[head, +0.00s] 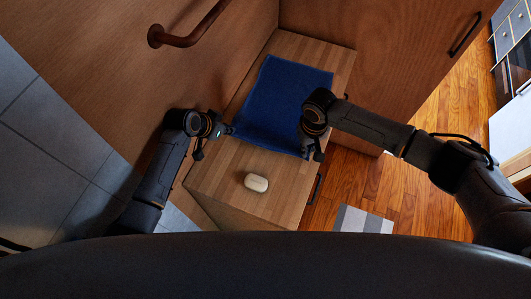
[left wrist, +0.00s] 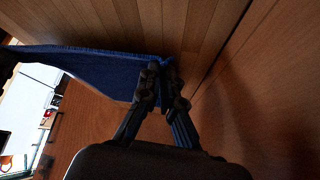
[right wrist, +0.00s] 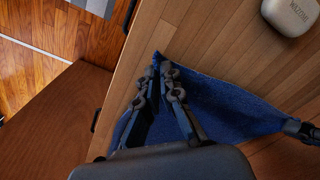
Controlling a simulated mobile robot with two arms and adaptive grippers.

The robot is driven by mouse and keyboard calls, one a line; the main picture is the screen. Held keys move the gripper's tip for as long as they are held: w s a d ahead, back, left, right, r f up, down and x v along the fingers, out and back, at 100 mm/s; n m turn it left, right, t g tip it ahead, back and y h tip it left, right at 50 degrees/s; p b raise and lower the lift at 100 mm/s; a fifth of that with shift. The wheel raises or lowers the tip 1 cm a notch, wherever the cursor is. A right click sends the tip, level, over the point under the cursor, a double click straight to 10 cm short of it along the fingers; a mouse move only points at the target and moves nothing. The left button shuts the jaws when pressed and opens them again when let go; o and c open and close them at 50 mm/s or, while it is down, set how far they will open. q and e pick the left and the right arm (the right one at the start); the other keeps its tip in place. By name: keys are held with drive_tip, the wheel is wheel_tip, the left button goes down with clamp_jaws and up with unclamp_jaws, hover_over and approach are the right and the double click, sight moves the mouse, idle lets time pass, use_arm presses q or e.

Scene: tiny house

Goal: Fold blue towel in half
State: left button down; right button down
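The blue towel (head: 280,98) lies on a wooden bench top (head: 222,180). My left gripper (head: 231,130) is at the towel's near left corner. In the left wrist view its fingers close together on the corner of the towel (left wrist: 100,68), and the cloth hangs raised from them. My right gripper (head: 307,155) is at the near right corner. In the right wrist view its fingers meet on the towel (right wrist: 225,108), with a small tip of cloth poking out past them. The near edge spans between both grippers; the far part looks flat. My right gripper partly hides the towel's right edge in the head view.
A small pale rounded case (head: 256,182) sits on the bench in front of the towel. A wooden wall with a rail (head: 187,38) stands at the left, and a wooden panel with a dark handle (head: 465,35) behind. The bench's right side drops to the floor (head: 350,180).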

use_arm(q)
drive_tip(key=c, duration=1.5)
unclamp_jaws()
drive_tip(key=shift+w+a, duration=0.1)
drive_tip(key=shift+a, duration=0.1)
use_arm(e)
drive_tip(key=shift+d+f, duration=0.1)
drive_tip(key=shift+d, duration=0.1)
use_arm(q)
drive_tip(key=shift+o, duration=0.2)
drive_tip(key=shift+d, duration=0.1)
use_arm(e)
drive_tip(key=shift+a, duration=0.1)
use_arm(q)
drive_tip(key=shift+o, duration=0.2)
drive_tip(key=o, duration=1.2)
drive_tip(key=shift+d, duration=0.1)
use_arm(e)
drive_tip(key=shift+a, duration=0.1)
